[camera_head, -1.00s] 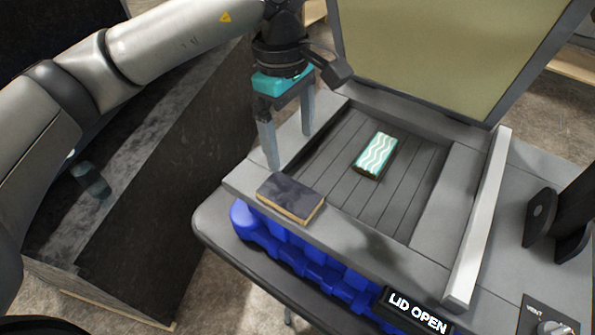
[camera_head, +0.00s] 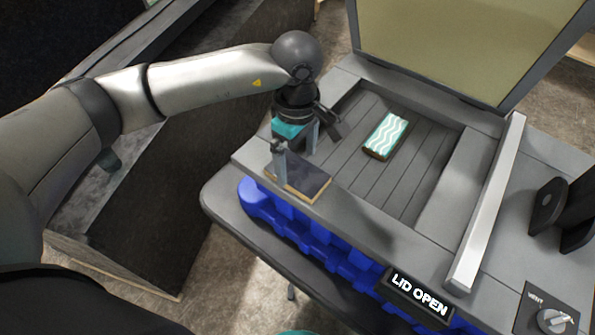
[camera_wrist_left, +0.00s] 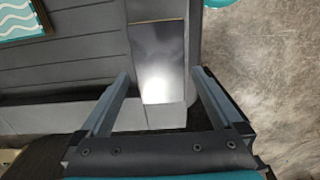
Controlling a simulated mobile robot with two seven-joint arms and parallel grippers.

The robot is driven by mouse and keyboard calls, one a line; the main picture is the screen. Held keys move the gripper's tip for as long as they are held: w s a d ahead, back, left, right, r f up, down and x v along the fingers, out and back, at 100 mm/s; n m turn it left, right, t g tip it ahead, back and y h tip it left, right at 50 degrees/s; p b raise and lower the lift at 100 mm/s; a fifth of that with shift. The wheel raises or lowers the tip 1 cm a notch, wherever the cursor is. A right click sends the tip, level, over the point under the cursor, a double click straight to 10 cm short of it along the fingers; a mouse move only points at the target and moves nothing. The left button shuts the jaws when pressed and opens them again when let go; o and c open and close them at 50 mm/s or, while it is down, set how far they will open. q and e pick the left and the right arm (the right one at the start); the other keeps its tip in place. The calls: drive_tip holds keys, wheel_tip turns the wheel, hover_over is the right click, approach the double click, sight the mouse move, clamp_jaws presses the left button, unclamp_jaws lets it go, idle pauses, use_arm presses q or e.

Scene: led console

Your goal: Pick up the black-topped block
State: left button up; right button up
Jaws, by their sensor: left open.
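The black-topped block (camera_head: 309,180), with tan sides, lies flat on the front-left rim of the grey console (camera_head: 350,212). My left gripper (camera_head: 294,164) is open above the block, with one finger in front of part of it. In the left wrist view, the block's dark, shiny top (camera_wrist_left: 158,55) shows between and beyond the two open fingers (camera_wrist_left: 161,78). The gripper holds nothing. I cannot tell from these views how high the fingertips are above the block. My right gripper is not in view.
A teal block with white waves (camera_head: 387,135) lies in the recessed slatted bed. The raised lid (camera_head: 460,40) stands behind it. A light bar (camera_head: 490,200) runs along the right. Blue ribbed parts (camera_head: 310,245) and a "LID OPEN" sign (camera_head: 418,292) are at the front.

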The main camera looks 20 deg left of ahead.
sight(298, 175)
use_arm(q)
drive_tip(key=shift+f, duration=1.35)
drive_tip(key=c, duration=1.1)
drive_tip(key=shift+c, duration=0.4)
drive_tip(key=shift+r, duration=0.15)
